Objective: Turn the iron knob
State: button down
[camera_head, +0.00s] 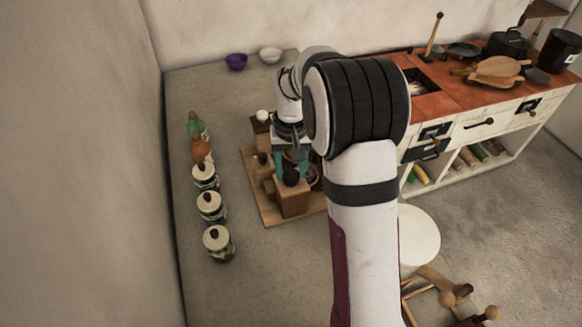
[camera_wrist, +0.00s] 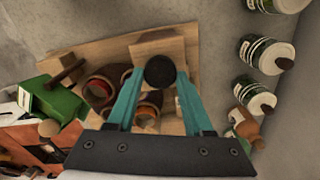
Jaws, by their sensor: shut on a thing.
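The iron knob (camera_wrist: 160,71) is a dark round disc on a wooden block (camera_wrist: 158,46). In the head view the knob (camera_head: 291,177) sits at the front of the same block (camera_head: 292,203), which stands on a wooden board (camera_head: 272,218). My gripper (camera_wrist: 158,76) has its two teal fingers on either side of the knob and is shut on it. In the head view my gripper (camera_head: 290,166) reaches down to the knob from behind, and part of the board is hidden by my arm.
Lidded jars (camera_head: 211,207) and a green bottle (camera_head: 196,125) line the left. Purple (camera_head: 236,61) and white (camera_head: 270,55) bowls stand behind. Brown pots (camera_wrist: 101,89) and a green box (camera_wrist: 50,98) are close to my gripper. A white stool (camera_head: 420,238) and stove counter (camera_head: 462,88) are right.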

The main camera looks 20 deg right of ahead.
jog(key=m, duration=0.8)
jog(key=shift+s+d+m, duration=0.1)
jog(key=shift+m, duration=0.3)
jog(key=m, duration=0.4)
jog(key=shift+s+m, duration=0.1)
jog(key=shift+m, duration=2)
jog(key=shift+c, duration=1.4)
grip_release()
